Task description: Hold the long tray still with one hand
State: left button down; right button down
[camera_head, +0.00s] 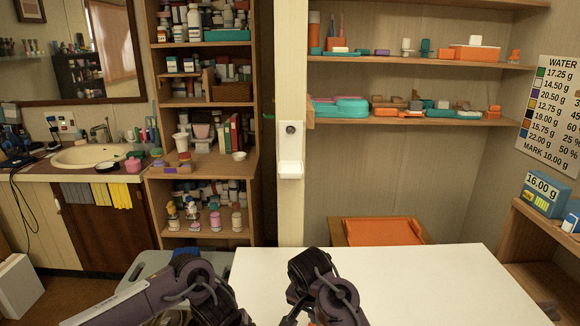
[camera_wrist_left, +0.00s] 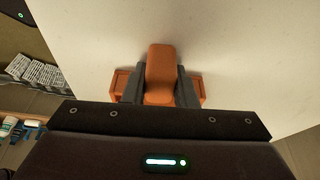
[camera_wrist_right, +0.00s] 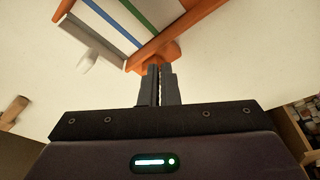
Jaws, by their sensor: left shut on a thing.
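In the right wrist view, an orange-edged tray (camera_wrist_right: 172,40) with white, blue and green strips inside lies on the white table; only its near end shows. My right gripper (camera_wrist_right: 159,70) has its fingers together at the tray's orange corner; whether they touch it is unclear. In the left wrist view, my left gripper (camera_wrist_left: 160,72) is shut on an orange block-like part (camera_wrist_left: 160,75), with a wider orange base beneath. I cannot tell whether this part belongs to the tray. In the head view, my right gripper (camera_head: 296,314) is low at the table's near edge; the tray is hidden there.
The white table (camera_head: 400,275) is bare over its visible top in the head view. A wooden post (camera_head: 291,120) and shelves (camera_head: 410,122) stand behind it. A wooden piece (camera_wrist_right: 14,112) lies at the left in the right wrist view.

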jog(key=shift+s+d, duration=0.4)
jog(key=shift+d, duration=0.2)
jog(key=shift+s+d, duration=0.1)
jog(key=shift+d, duration=0.25)
jog(key=shift+s, duration=0.2)
jog(key=shift+s, duration=0.2)
jog(key=shift+w+d+v, duration=0.1)
jog(key=shift+w+v, duration=0.1)
jog(key=shift+v, duration=0.75)
jog(key=shift+w+d+v, duration=0.15)
jog(key=shift+w+v, duration=0.05)
jog(key=shift+v, duration=0.75)
jog(key=shift+w+d+v, duration=0.1)
jog(key=shift+w+v, duration=0.1)
jog(key=shift+v, duration=0.75)
jog(key=shift+a+r, duration=0.1)
jog(key=shift+r, duration=0.15)
jog(key=shift+a+f+n+y, duration=0.25)
jog(key=shift+f+n+y, duration=0.1)
jog(key=shift+f+n, duration=1.2)
jog(key=shift+a+f+n+y, duration=0.2)
jog(key=shift+f+n+y, duration=0.15)
jog(key=shift+f+n, duration=1.15)
